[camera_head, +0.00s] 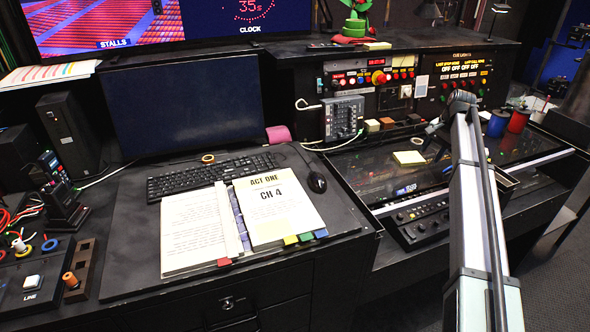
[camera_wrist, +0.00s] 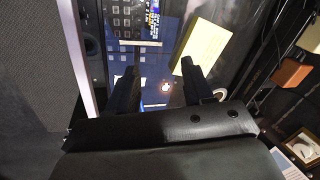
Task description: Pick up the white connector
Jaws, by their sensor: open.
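A small white plug-like piece (camera_head: 18,244) with coloured wires lies at the far left of the desk; it may be the white connector. A white cable end (camera_head: 302,105) also shows beside the small grey mixer; I cannot tell for certain which is meant. My gripper (camera_head: 432,140) is far to the right of both, over the dark glass-topped panel near a yellow note pad. In the wrist view my gripper (camera_wrist: 158,74) has its two dark fingers apart, with only the glass surface and a bright spot between them. The left-hand plug is outside the wrist view.
The yellow note pad (camera_head: 408,158) lies on the glass; it also shows in the wrist view (camera_wrist: 202,46). An open script (camera_head: 200,230), keyboard (camera_head: 212,176) and monitor (camera_head: 185,105) fill the middle. Blue (camera_head: 497,123) and red (camera_head: 518,121) spools stand at right.

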